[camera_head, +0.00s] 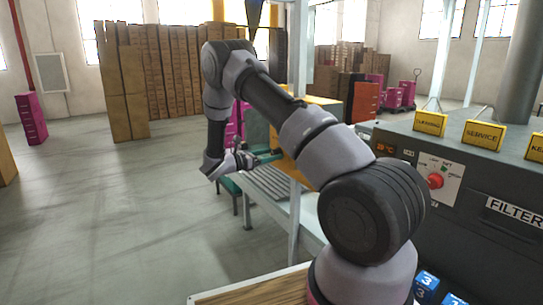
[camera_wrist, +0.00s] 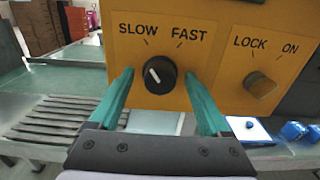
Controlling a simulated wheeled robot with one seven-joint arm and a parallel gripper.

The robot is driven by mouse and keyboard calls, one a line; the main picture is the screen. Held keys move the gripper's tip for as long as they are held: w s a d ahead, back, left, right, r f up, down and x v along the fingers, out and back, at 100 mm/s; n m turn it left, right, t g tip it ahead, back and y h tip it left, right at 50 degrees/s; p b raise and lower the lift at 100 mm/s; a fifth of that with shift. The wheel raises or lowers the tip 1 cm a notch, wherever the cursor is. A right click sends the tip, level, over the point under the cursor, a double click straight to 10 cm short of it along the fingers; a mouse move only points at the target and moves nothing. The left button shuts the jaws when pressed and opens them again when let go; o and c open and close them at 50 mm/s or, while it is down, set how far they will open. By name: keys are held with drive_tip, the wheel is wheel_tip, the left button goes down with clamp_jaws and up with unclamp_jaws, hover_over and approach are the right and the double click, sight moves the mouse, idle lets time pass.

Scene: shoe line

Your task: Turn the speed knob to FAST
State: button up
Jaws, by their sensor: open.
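The speed knob (camera_wrist: 160,75) is black and round with a white pointer line, on a yellow-orange panel (camera_wrist: 212,28) marked SLOW at left and FAST at right. Its pointer leans up and left, to the SLOW side. My gripper (camera_wrist: 159,76) is open, with one teal finger to the left of the knob and one to the right. Gaps show between the fingers and the knob; whether the tips reach its depth is unclear. In the head view my gripper (camera_head: 266,157) is beside the yellow-orange box (camera_head: 312,108); the knob is hidden there.
A tan LOCK/ON knob (camera_wrist: 260,85) sits right of my right finger. Below are a slatted grey conveyor (camera_wrist: 45,125) and small blue objects (camera_wrist: 293,131). A dark machine (camera_head: 480,165) with a red knob (camera_head: 435,181) stands at right. Open floor (camera_head: 90,210) lies at left.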

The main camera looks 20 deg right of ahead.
drive_tip(key=shift+d, duration=0.25)
clamp_jaws()
drive_tip(key=shift+m, duration=0.3)
drive_tip(key=m, duration=0.2)
drive_tip(key=shift+m, duration=0.4)
drive_tip(key=m, duration=0.3)
drive_tip(key=shift+m, duration=0.3)
drive_tip(key=m, duration=0.6)
drive_tip(key=shift+s+f+m, duration=0.15)
drive_tip(key=shift+m, duration=0.25)
